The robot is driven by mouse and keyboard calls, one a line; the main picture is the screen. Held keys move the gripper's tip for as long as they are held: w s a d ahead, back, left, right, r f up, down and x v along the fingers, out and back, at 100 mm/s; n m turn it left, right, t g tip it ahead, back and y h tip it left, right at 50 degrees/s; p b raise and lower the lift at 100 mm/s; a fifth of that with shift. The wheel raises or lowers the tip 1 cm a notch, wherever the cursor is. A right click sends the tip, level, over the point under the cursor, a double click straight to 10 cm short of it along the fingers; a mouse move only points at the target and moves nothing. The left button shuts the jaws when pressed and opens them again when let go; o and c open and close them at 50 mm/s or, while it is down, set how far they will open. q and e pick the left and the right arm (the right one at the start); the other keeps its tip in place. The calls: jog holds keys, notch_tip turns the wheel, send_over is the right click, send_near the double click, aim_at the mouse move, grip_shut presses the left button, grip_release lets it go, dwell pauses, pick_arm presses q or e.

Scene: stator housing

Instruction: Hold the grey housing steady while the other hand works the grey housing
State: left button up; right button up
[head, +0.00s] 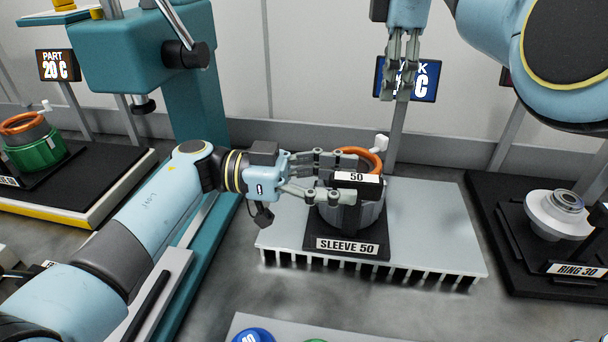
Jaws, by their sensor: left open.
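The grey housing (371,217) stands upright in a black holder (319,240) marked "SLEEVE 50". An orange ring (373,160) and a white piece show at its top. A black post with a "50" label stands in front and hides part of it. My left gripper (338,177) comes in from the left, open, with its fingers at the upper left of the housing. I cannot tell whether they touch it. My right gripper (397,94) hangs fingers down, above and behind the housing, clear of it. Its finger gap is hard to judge and I see nothing held.
The holder sits on a pale ribbed plate (440,230). To the right, a white ring part (557,215) sits on a black "RING 30" stand. At far left is a green part (36,153) with an orange ring. A teal press (150,50) stands behind my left arm.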

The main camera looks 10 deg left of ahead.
pick_arm(q)
jog(key=shift+d, duration=1.2)
grip_shut()
dwell(1.7)
